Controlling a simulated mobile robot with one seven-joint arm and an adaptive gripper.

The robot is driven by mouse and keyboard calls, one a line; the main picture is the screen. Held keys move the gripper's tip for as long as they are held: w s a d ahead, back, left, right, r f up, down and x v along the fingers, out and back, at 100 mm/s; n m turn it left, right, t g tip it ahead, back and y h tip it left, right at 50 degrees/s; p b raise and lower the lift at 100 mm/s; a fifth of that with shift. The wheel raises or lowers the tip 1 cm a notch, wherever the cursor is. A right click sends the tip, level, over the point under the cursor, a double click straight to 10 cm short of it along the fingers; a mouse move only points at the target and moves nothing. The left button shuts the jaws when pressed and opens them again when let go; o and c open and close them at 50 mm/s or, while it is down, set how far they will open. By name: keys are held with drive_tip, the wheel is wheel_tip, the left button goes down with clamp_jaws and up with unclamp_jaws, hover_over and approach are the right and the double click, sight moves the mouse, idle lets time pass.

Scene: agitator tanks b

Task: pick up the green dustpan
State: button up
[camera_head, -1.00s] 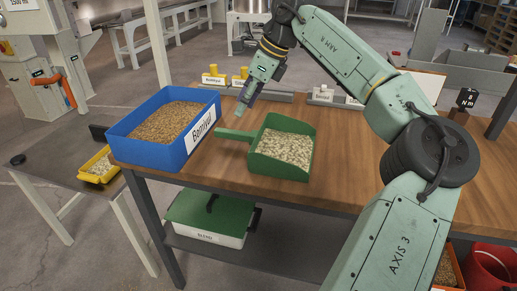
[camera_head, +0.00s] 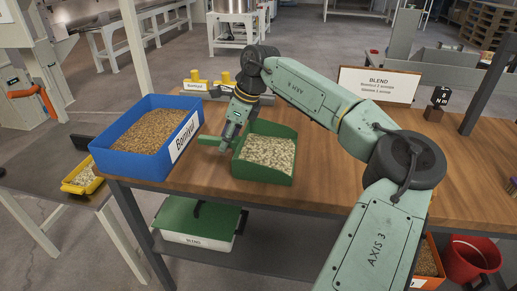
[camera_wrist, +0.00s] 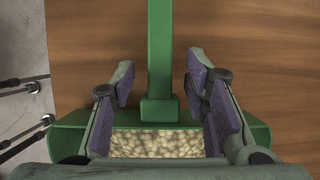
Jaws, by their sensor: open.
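The green dustpan (camera_head: 266,155) lies on the wooden table and holds pale, pebble-like pieces. Its handle (camera_head: 208,140) points left in the head view. In the wrist view the handle (camera_wrist: 159,50) runs up the middle of the picture, and the pan's back edge (camera_wrist: 78,135) and some of the pieces show at the bottom. My gripper (camera_head: 226,139) is over the handle close to the pan. In the wrist view my gripper (camera_wrist: 160,88) is open, with one finger on each side of the handle and a gap on both sides. The fingers appear not to touch it.
Yellow-topped items (camera_head: 196,81) stand behind.

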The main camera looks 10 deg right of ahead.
drive_tip(key=shift+f, duration=0.1)
drive_tip(key=shift+c, duration=0.2)
clamp_jaws()
idle(0.5)
